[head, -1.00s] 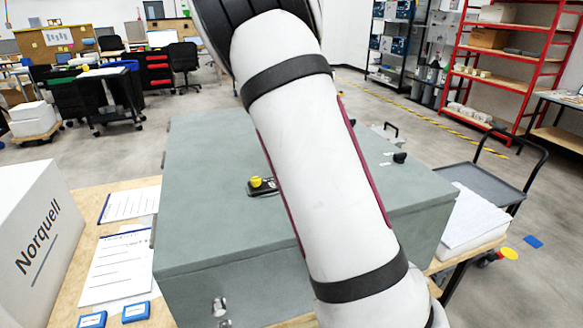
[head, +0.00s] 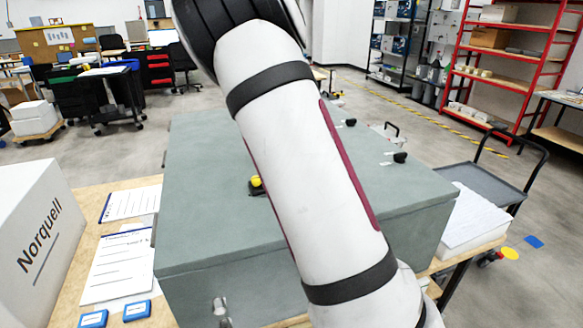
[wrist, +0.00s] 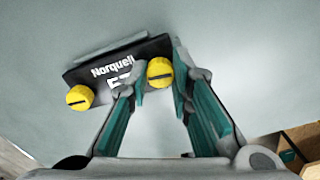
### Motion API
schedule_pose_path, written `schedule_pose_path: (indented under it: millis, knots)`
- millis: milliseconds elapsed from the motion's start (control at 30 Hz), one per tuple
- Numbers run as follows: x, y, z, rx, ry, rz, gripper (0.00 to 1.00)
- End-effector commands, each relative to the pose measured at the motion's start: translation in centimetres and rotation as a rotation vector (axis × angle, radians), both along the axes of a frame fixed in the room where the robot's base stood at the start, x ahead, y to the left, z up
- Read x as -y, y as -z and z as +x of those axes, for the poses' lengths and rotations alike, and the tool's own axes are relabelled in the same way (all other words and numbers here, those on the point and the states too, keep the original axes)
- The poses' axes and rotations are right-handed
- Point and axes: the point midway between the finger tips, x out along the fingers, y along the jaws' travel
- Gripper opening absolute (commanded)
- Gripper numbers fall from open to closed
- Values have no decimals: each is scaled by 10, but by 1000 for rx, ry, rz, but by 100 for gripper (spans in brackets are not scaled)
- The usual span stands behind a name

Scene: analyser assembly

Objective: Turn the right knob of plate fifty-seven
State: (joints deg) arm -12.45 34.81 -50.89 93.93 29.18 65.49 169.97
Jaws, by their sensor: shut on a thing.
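Plate fifty-seven (wrist: 118,72) is a black plate marked "Norquell" in the wrist view. Its number is partly hidden by my left finger. It has a yellow left knob (wrist: 80,97) and a yellow right knob (wrist: 160,72), each with a dark line across its face. My gripper (wrist: 157,62) is shut on the right knob, with one finger on each side of it. In the head view my arm hides the gripper and most of the plate. One yellow knob (head: 256,181) shows at the arm's left edge.
The plate is on the top of a large grey-green box (head: 205,215). Black knobs (head: 400,157) stand on the box's right part. A white Norquell box (head: 40,235) and paper sheets (head: 122,265) lie to the left. A cart (head: 480,180) stands at right.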

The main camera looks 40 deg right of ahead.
Motion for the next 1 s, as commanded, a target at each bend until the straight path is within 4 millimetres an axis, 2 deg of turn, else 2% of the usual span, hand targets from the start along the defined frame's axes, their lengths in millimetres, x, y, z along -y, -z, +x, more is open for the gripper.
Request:
schedule_pose_path:
  millis: [133, 167, 233, 533, 667, 767, 1000]
  knots:
    - [2, -2, 1, 6, 1, -5, 0]
    - [2, -2, 1, 6, 0, -5, 24]
    - [2, -2, 1, 6, 0, -5, 40]
    - [1, -1, 0, 2, -1, -2, 41]
    - [1, -7, 1, 3, -2, -2, 41]
    - [1, -21, 1, 5, -2, -2, 41]
    - [1, -70, 1, 6, -2, -4, 41]
